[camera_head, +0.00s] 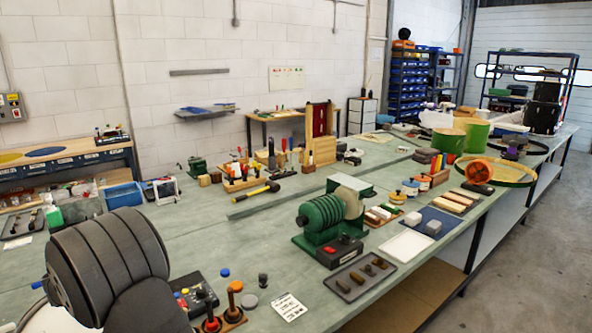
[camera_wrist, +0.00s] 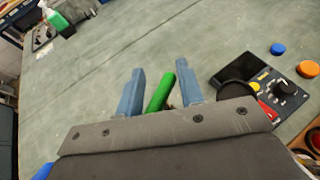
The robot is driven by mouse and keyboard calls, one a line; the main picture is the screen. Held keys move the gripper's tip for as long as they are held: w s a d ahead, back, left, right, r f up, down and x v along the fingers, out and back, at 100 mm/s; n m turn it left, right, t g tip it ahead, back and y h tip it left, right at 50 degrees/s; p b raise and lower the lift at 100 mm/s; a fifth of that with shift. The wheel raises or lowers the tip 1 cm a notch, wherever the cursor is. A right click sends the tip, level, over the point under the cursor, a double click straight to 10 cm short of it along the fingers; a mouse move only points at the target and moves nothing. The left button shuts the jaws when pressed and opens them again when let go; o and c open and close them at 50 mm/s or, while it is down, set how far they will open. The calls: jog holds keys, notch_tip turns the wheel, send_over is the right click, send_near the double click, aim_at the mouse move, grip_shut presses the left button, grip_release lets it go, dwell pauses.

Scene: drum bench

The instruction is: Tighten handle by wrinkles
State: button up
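My gripper (camera_wrist: 160,70) shows in the wrist view as two blue-grey fingers standing apart, so it is open. A green rod-like handle (camera_wrist: 159,92) lies at a slant between the fingers, nearer the right one. Its lower end is hidden behind my gripper's body, and I cannot tell whether a finger touches it. I see no wrinkles on it at this size. In the head view, my dark arm fills the lower left and my fingers are hidden.
A black control box (camera_wrist: 262,88) with a knob is right of my fingers, with a blue cap (camera_wrist: 277,49) and an orange cap (camera_wrist: 308,69) beyond. A green ribbed machine (camera_head: 324,215) stands mid-bench. The bench (camera_wrist: 110,70) left of my fingers is clear.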

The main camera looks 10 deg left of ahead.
jog(key=shift+n+y, duration=0.3)
jog(key=o, duration=0.8)
jog(key=w+d+r+m+g+h, duration=0.45)
jog(key=d+r+m, duration=0.35)
jog(key=m, duration=0.8)
jog(key=s+r+m+g+y, duration=0.4)
jog(key=s+r+m+g, duration=0.35)
jog(key=r+m, duration=0.2)
jog(key=shift+n, duration=0.45)
jog(key=x, duration=1.7)
jog(key=shift+a+r, duration=0.2)
jog(key=shift+a, duration=0.15)
